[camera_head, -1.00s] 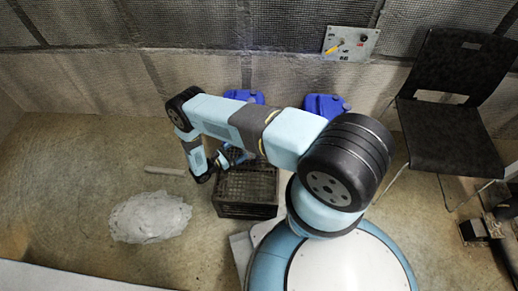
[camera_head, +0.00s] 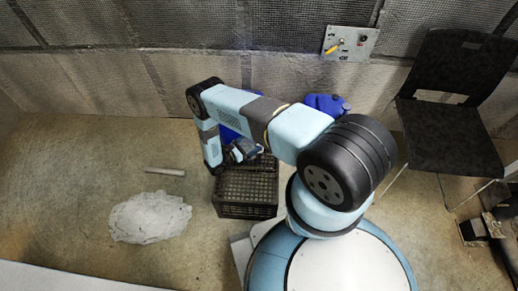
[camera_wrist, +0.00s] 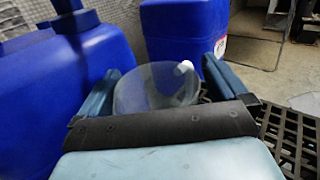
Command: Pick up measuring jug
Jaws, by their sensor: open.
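The measuring jug (camera_wrist: 150,92) is a clear, see-through vessel with a round rim in the wrist view. It stands between the two blue fingers of my gripper (camera_wrist: 166,66), which are spread wide with gaps visible beside the jug. The black palm edge hides the jug's lower part. In the head view my gripper (camera_head: 243,152) is low at the far edge of the black crate. I cannot make out the jug there.
The black slatted crate (camera_head: 246,192) also shows at the wrist view's right (camera_wrist: 294,135). Blue canisters stand close at left (camera_wrist: 95,75) and behind the jug (camera_wrist: 182,30). A crumpled pale sheet (camera_head: 150,217), a short bar (camera_head: 165,171) and a black chair (camera_head: 452,135) are farther off.

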